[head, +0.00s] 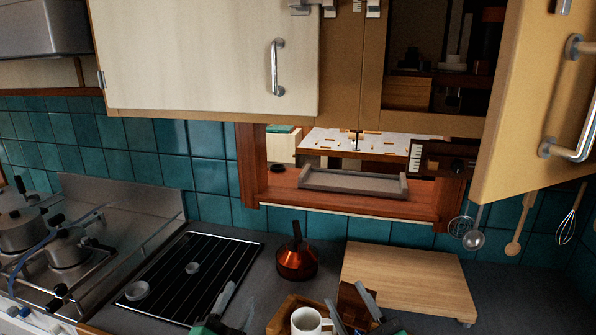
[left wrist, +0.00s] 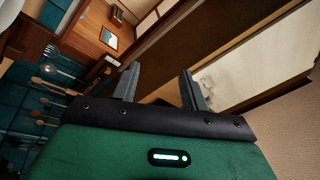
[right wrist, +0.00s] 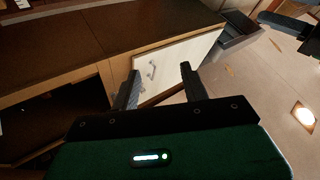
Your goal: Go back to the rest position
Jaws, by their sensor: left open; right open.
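My left gripper (head: 236,306) shows at the bottom edge of the head view, over the front of the counter. Its two fingers stand apart in the left wrist view (left wrist: 160,88), with nothing between them. My right gripper (head: 352,308) is at the bottom edge of the head view, right of a white mug (head: 306,322). Its fingers are also apart and empty in the right wrist view (right wrist: 160,88). Most of both arms is out of the head view.
An upper cabinet door (head: 540,95) hangs open at the right. The stove (head: 70,255) is at the left. Utensils (head: 515,235) hang at the right.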

